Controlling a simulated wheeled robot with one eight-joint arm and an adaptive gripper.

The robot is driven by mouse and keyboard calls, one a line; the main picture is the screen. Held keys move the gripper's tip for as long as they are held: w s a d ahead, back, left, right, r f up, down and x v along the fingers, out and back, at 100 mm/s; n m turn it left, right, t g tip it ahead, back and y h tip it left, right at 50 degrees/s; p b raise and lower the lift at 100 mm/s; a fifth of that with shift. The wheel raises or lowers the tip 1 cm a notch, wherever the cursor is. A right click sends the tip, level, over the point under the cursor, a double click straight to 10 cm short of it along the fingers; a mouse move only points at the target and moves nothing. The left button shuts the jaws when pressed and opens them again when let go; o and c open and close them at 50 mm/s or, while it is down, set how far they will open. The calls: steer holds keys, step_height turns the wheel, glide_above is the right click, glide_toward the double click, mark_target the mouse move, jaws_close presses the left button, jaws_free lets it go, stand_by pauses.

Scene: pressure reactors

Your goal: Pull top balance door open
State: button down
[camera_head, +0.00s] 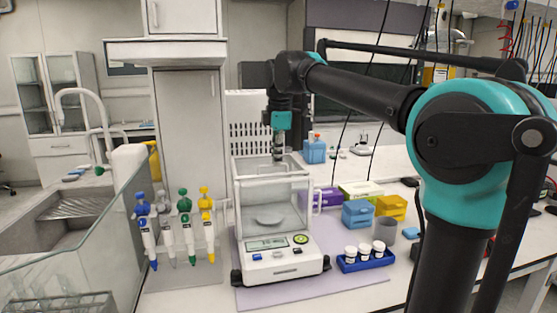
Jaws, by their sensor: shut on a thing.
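The balance (281,265) stands on a pale mat, with a white base, a small display and a clear glass draft shield. Its round weighing pan (269,221) shows through the glass and looks empty. The top balance door (256,167) is the clear panel across the top of the shield; how far it stands open is hard to tell. My gripper (278,157) points straight down from above, at the top of the shield right of its middle. It is shut on the top door, at its handle; the handle itself is small and mostly hidden by the fingers.
Several coloured pipettes (184,229) hang on a stand left of the balance. A blue rack (366,261) with white-capped vials stands to the right, near blue (357,214) and yellow (391,207) boxes and a grey cup (385,229). A sink and glass panel are at far left.

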glide_above(267, 160)
steer(key=shift+s+d+f, duration=0.1)
steer(key=shift+s+d, duration=0.1)
steer(key=shift+s, duration=0.15)
steer(key=c, duration=1.9)
jaws_free()
steer(key=shift+w+f, duration=0.1)
steer(key=shift+o, duration=1.3)
steer(key=shift+r, duration=0.2)
step_height(267, 160, up, 12)
steer(key=s, duration=0.2)
steer(key=shift+s+d+f, duration=0.15)
steer(key=shift+d+f, duration=0.05)
steer(key=shift+d, duration=0.15)
steer(key=shift+s, duration=0.1)
